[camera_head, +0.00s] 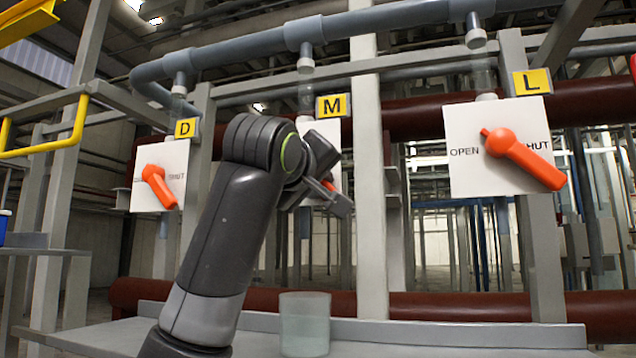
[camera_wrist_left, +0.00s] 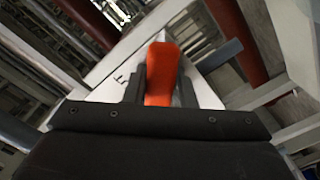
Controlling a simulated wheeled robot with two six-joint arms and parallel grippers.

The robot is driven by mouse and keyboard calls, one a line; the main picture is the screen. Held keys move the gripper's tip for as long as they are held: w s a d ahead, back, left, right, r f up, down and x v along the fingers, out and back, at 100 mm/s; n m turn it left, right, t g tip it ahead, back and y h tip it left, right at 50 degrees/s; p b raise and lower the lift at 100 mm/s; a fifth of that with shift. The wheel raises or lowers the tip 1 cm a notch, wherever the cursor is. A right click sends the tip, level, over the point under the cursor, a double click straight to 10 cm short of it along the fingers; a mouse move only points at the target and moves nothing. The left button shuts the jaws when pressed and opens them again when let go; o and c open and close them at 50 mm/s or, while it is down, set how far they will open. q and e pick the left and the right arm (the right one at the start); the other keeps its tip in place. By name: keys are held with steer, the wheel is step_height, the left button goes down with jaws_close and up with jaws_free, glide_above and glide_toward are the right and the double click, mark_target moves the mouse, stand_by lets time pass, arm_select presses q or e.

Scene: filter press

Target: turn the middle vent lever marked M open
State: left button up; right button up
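The middle vent's yellow M sign (camera_head: 332,106) hangs above a white plate (camera_head: 334,135), mostly hidden behind my left arm. Only a small bit of its orange lever (camera_head: 328,186) shows in the head view, between the fingers of my left gripper (camera_head: 333,194). In the left wrist view, the orange lever (camera_wrist_left: 161,75) fills the space between the two dark fingers (camera_wrist_left: 162,90), which appear closed on its sides. The lever's pivot and most plate lettering are hidden in the head view. My right gripper is out of view.
The D vent lever (camera_head: 160,186) stands left and the L vent lever (camera_head: 522,158) right, both orange on white plates. A translucent cup (camera_head: 305,322) stands on the grey shelf (camera_head: 440,333) below. A grey post (camera_head: 370,200) rises just right of the M plate.

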arm_select(q)
jaws_close()
steer(key=shift+a+f+m, duration=0.1)
steer(key=shift+f+m, duration=0.05)
steer(key=shift+m, duration=0.15)
steer(key=shift+w+a+f+m+b, duration=0.15)
steer(key=shift+a+f+m+b, duration=0.2)
steer(key=shift+m+b, duration=0.35)
steer(key=w+a+r+m+p, duration=0.1)
steer(key=a+m, duration=0.6)
steer(key=m, duration=0.9)
steer(key=shift+w, duration=0.65)
